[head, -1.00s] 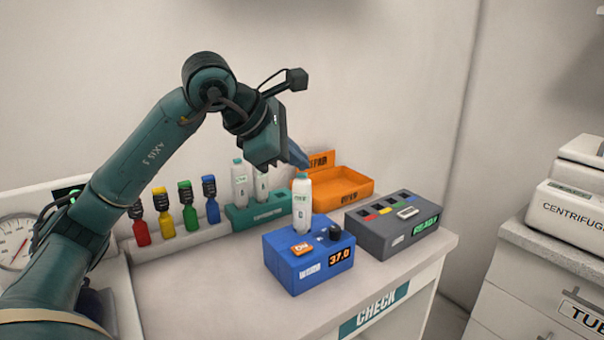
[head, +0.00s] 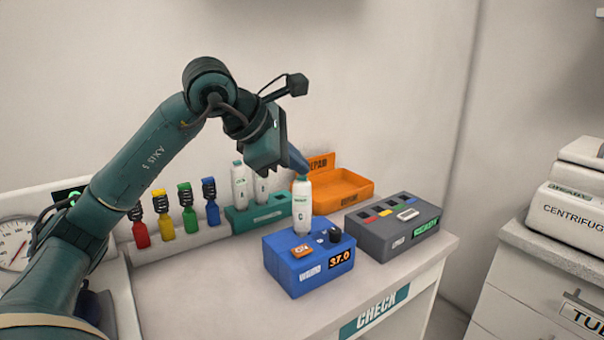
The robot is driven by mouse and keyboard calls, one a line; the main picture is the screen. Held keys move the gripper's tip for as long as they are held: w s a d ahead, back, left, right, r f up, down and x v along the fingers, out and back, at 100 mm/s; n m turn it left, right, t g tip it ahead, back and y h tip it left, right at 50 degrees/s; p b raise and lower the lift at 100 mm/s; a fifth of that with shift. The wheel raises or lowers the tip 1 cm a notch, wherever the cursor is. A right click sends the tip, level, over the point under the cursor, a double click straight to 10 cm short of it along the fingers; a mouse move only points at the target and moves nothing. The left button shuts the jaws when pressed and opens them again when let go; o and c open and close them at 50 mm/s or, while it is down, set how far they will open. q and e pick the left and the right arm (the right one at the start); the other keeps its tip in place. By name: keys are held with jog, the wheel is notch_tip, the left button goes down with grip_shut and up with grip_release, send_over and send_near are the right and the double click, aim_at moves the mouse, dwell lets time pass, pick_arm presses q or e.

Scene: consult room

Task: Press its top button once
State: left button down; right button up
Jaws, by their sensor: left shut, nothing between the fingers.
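A blue device (head: 290,278) stands at the front of the counter. Its front display reads 37.0, and an orange button-like block (head: 302,251) and a black knob (head: 336,235) are on top. A white bottle marked C (head: 302,210) stands upright in it. A grey device (head: 385,245) to its right has a green lit display, several coloured patches and a white button (head: 408,214) on top. My left gripper (head: 299,163) is shut and empty, its fingertips just above or behind the bottle's cap in the picture; contact cannot be told. My right gripper is not in view.
A green rack (head: 243,221) with two white bottles and an orange tray (head: 343,202) stand behind. Red, yellow, green and blue bottles stand in a white rack (head: 180,244) at left. The counter's front left (head: 205,292) is clear. A centrifuge (head: 570,212) is at right.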

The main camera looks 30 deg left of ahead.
aim_at(296, 184)
pick_arm(q)
jog(key=shift+r+p, duration=0.5)
jog(key=shift+r, duration=0.2)
notch_tip(296, 184, up, 5)
jog(key=p, duration=0.4)
jog(key=shift+p, duration=0.35)
dwell(0.4)
